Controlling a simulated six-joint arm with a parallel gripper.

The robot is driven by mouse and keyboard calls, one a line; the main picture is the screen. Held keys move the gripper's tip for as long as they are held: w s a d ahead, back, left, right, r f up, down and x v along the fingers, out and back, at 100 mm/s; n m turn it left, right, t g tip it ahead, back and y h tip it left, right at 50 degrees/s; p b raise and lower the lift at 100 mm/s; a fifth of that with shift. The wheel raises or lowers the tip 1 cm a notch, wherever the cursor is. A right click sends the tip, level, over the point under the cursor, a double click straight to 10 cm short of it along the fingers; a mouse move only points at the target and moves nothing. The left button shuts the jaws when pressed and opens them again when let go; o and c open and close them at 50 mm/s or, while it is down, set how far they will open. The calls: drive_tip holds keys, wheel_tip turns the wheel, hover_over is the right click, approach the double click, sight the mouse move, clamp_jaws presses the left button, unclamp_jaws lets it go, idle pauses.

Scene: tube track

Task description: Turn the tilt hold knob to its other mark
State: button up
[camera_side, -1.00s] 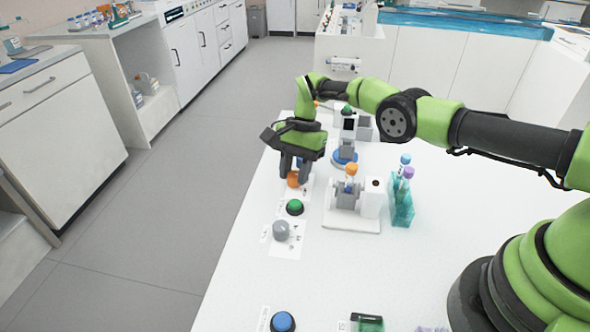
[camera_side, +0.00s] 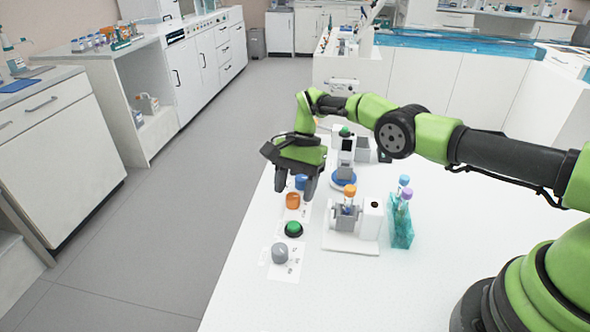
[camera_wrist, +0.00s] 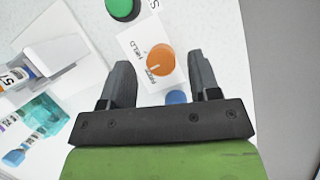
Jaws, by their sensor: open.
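The orange knob (camera_side: 292,200) sits on a white card near the bench's left edge. In the wrist view the orange knob (camera_wrist: 161,60) shows a small pale line on its lower-left side, facing the card's printed words. One word reads HELD; the other is hard to read. My gripper (camera_side: 296,187) points down just above and behind the knob in the side view. In the wrist view my gripper (camera_wrist: 161,66) is open, with one finger on each side of the knob and clear gaps. Nothing is held.
A green button (camera_side: 293,229) and a grey knob (camera_side: 280,253) stand in front of the orange knob. A blue knob (camera_side: 300,182) is just behind it, partly hidden by my fingers. A tube holder (camera_side: 346,216) and a teal rack (camera_side: 401,228) stand to the right.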

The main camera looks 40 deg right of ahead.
sight(293, 195)
wheel_tip(293, 195, up, 9)
drive_tip(key=shift+w+d+f, duration=0.2)
drive_tip(key=shift+d, duration=0.1)
drive_tip(key=h, duration=0.1)
drive_tip(key=t+h, duration=0.1)
drive_tip(key=a+h, duration=0.1)
drive_tip(key=shift+s+f+t+h, duration=0.2)
drive_tip(key=shift+f+t+h, duration=0.1)
drive_tip(key=shift+t+h, duration=0.1)
drive_tip(key=shift+s+a+f, duration=0.1)
drive_tip(key=shift+s+f, duration=0.05)
wheel_tip(293, 195, down, 10)
drive_tip(key=shift+r, duration=0.1)
idle(0.4)
drive_tip(key=shift+c, duration=0.2)
drive_tip(key=c, duration=0.9)
